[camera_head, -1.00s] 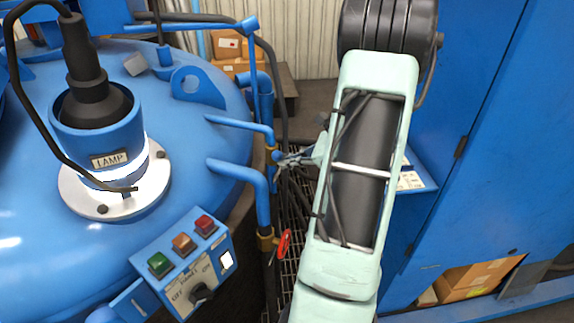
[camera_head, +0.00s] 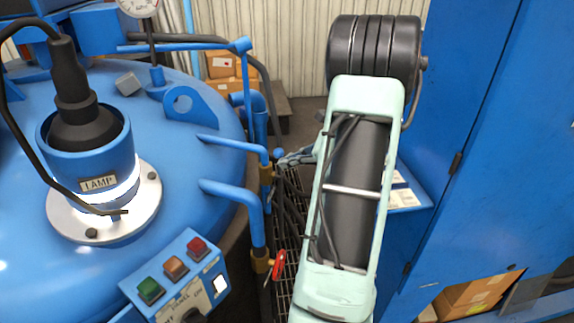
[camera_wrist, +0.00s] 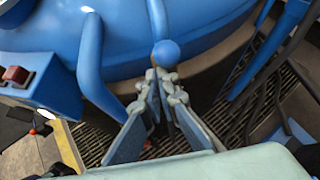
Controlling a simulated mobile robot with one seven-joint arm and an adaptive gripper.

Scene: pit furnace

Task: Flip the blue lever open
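In the head view my gripper (camera_head: 284,160) reaches left from behind my arm to just beside the upper brass valve (camera_head: 266,173) on the upper blue pipe (camera_head: 232,144). In the wrist view my gripper (camera_wrist: 161,78) points away from the camera. Its fingertips lie close together just below a round blue pipe end or knob (camera_wrist: 166,53). I cannot tell whether anything is between them. No blue lever can be made out for certain; the gripper and pipe may hide it. A red lever (camera_head: 278,264) hangs at the lower brass valve (camera_head: 262,261).
The blue furnace lid (camera_head: 170,130) with its lamp housing (camera_head: 85,140) fills the left. A button box (camera_head: 178,278) sits at its front edge. A blue cabinet (camera_head: 480,150) stands on the right. Dark hoses (camera_head: 290,205) hang over floor grating below my gripper.

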